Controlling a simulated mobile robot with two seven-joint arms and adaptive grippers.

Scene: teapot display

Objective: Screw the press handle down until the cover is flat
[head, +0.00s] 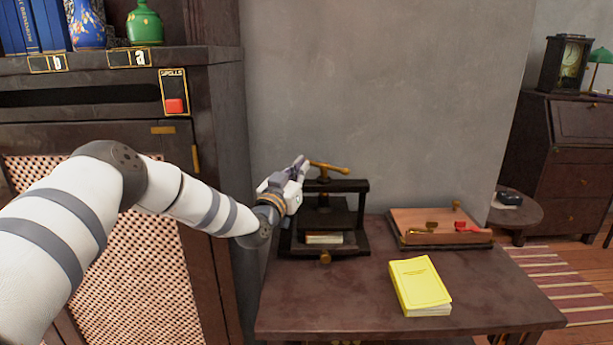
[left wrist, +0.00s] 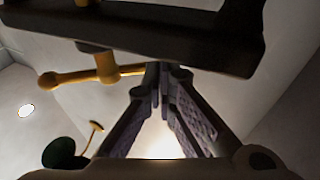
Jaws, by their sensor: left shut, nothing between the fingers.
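The dark press (head: 364,215) stands at the back of the brown table, with a brass handle (head: 330,168) on top of its frame. A pale book or paper block (head: 324,238) lies inside it. I cannot tell how close the press plate sits to it. My left gripper (head: 303,165) is shut and empty beside the left end of the handle. In the left wrist view the closed fingertips (left wrist: 158,72) are close to the brass handle (left wrist: 105,68), below the dark press frame (left wrist: 170,45). Contact with the handle is unclear. My right gripper is out of view.
A yellow book (head: 420,284) lies on the table (head: 330,300), right of the press. A wooden board (head: 436,224) with brass and red pieces sits at the back right. A dark cabinet (head: 215,150) stands left of the table. The table's front left is clear.

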